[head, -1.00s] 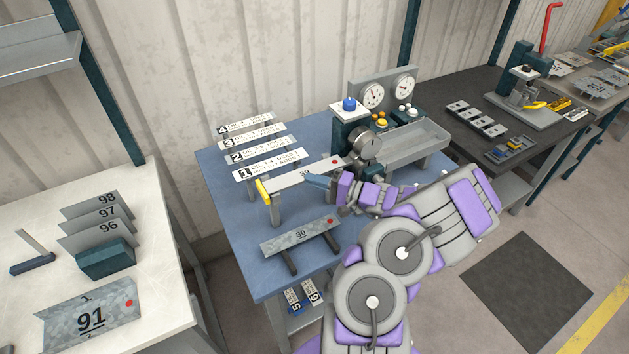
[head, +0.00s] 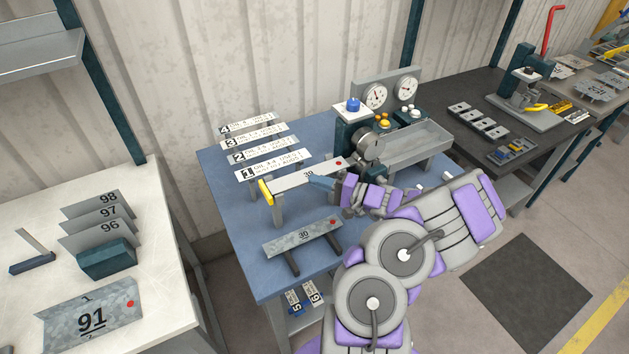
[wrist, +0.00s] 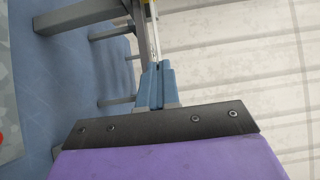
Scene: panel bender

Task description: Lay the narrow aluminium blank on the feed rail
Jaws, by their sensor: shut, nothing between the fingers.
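A narrow, smooth grey blank marked 39 (head: 290,181), with a red dot at its right end, lies along the raised feed rail. The rail has a yellow end piece (head: 265,189) at the left and legs (head: 277,212) below. The right end of the blank is close to the bender's round head. My gripper (head: 311,179) has its blue fingers shut and empty at the front edge of the blank. In the wrist view the shut fingers (wrist: 157,70) point at a thin edge, seen edge-on. I cannot tell whether they touch it.
A mottled plate marked 30 (head: 302,237) rests on two dark bars in front. Numbered strips (head: 268,144) stand behind the rail. The bender (head: 352,128) with gauges and a grey tray (head: 413,142) are to the right. A pale table (head: 40,265) stands at the left.

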